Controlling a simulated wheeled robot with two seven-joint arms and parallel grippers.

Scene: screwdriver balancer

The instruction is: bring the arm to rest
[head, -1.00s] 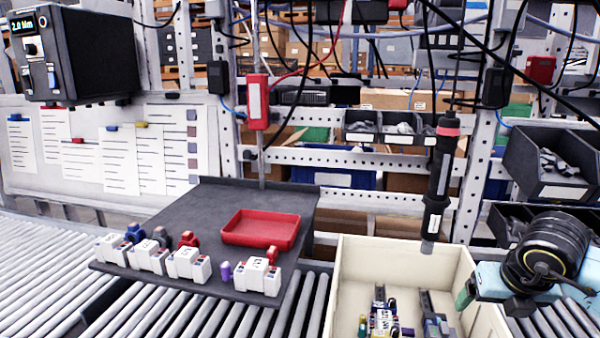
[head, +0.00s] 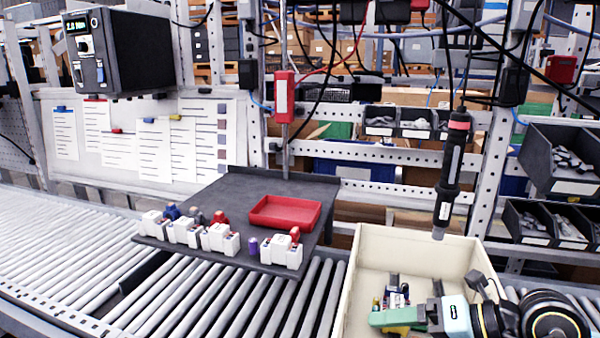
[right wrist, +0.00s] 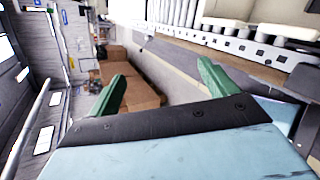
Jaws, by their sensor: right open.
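My right gripper (head: 374,319), with green fingers, reaches in from the lower right over the cream bin (head: 352,275). In the right wrist view its two green fingers (right wrist: 160,78) stand apart with nothing between them. My left gripper is in neither view. The black screwdriver (head: 450,175) with a red band hangs upright from its cable above the bin, clear of my right gripper.
Several white blocks (head: 220,240) line the front of the dark board (head: 200,205), with a red tray (head: 285,212) behind them. Small parts (head: 393,290) lie in the bin. Rollers (head: 60,245) are clear at left. Grey part bins (head: 560,160) stand at right.

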